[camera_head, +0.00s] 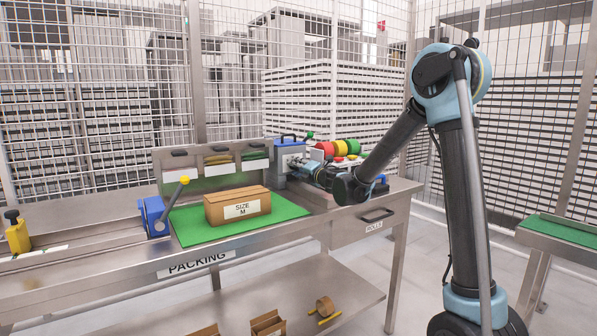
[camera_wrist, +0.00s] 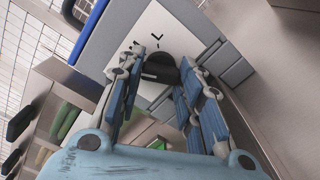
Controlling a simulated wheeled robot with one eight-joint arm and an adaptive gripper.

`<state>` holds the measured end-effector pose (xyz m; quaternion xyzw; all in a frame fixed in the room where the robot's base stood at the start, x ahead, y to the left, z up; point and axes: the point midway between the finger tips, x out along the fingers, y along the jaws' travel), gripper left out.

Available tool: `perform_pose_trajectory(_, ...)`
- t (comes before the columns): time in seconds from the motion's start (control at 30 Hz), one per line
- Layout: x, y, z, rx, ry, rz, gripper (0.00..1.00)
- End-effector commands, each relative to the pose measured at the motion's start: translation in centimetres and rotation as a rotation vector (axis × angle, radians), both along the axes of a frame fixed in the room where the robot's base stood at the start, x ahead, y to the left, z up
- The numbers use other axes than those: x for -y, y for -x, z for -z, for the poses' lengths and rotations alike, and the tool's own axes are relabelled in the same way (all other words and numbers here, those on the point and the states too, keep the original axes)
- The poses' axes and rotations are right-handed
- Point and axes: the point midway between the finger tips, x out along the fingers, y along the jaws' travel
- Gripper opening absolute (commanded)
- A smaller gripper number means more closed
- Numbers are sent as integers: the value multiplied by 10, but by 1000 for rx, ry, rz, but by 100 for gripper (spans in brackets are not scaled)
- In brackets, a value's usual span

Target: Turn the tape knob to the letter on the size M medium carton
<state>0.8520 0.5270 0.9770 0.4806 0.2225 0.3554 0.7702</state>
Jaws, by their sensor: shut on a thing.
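The medium carton (camera_head: 250,199), brown with a white label reading SIZE M, sits on the green mat (camera_head: 190,235) of the packing table. The tape machine (camera_head: 291,152), a grey box with a blue handle, stands at the table's back right. In the wrist view its white dial face (camera_wrist: 168,24) shows short black marks; I cannot read letters there. The dark round tape knob (camera_wrist: 160,67) has a pale line across it. My gripper (camera_wrist: 161,62) is shut on the knob, with one finger on each side. In the head view my gripper (camera_head: 311,169) reaches the machine's front, and the knob is hidden.
A blue clamp with a yellow-tipped lever (camera_head: 155,213) stands left of the carton. Red, yellow and green rolls (camera_head: 338,148) lie behind my arm. A ROLLS drawer (camera_head: 374,221) is at the table's right. A brown tape roll (camera_head: 325,306) lies on the lower shelf.

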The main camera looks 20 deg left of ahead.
Motion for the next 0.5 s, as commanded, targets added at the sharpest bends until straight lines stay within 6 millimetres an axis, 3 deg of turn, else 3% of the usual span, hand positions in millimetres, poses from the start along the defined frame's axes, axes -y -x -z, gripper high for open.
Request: perform_pose_trajectory(0.5,4,0,1,-277,-237,7,10)
